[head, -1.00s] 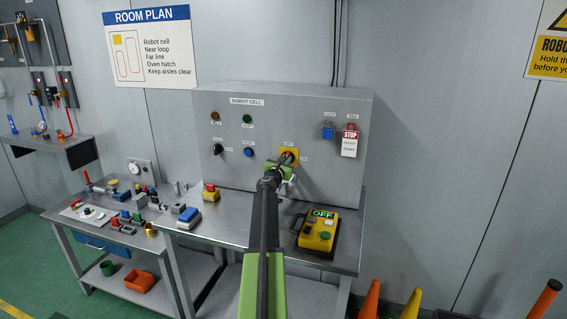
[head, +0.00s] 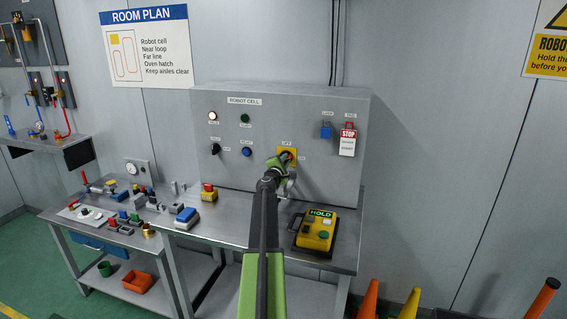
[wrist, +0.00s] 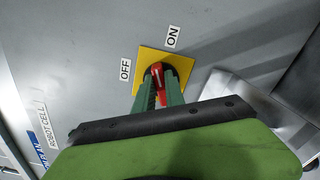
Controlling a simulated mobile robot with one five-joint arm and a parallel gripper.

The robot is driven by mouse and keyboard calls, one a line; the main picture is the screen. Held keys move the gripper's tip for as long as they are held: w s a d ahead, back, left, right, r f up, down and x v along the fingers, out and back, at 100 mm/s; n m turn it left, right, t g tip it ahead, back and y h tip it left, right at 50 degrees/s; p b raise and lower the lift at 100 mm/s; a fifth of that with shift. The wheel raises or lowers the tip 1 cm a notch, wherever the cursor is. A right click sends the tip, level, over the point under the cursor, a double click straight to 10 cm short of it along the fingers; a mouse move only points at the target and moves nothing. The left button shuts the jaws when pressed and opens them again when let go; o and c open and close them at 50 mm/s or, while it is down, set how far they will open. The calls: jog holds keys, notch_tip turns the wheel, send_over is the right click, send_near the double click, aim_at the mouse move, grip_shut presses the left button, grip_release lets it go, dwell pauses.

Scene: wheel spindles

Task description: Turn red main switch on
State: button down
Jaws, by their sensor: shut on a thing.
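The red main switch (wrist: 157,76) sits on a yellow plate (wrist: 186,66) on the grey robot cell panel. In the wrist view, the OFF label (wrist: 125,69) is left of the plate and the ON label (wrist: 173,37) is above it. My gripper (wrist: 158,90) is shut on the red handle, with one green finger on each side. The handle's white mark shows between the fingers; I cannot tell exactly which label it points to. In the head view my gripper (head: 285,162) covers most of the yellow plate (head: 291,152).
A lit white lamp (head: 212,116) is at the panel's upper left. A yellow pendant (head: 315,231) reading HOLD and a red-topped button box (head: 208,192) stand on the bench below.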

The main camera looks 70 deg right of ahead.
jog(key=m, duration=0.5)
jog(key=shift+d+f, duration=0.1)
jog(key=shift+f, duration=0.05)
jog(key=shift+w+m, duration=0.1)
jog(key=shift+m, duration=0.2)
dwell(0.3)
jog(key=c, duration=1.4)
grip_release()
jog(key=s+a, duration=0.1)
jog(key=a, duration=1.6)
jog(key=shift+a, duration=0.2)
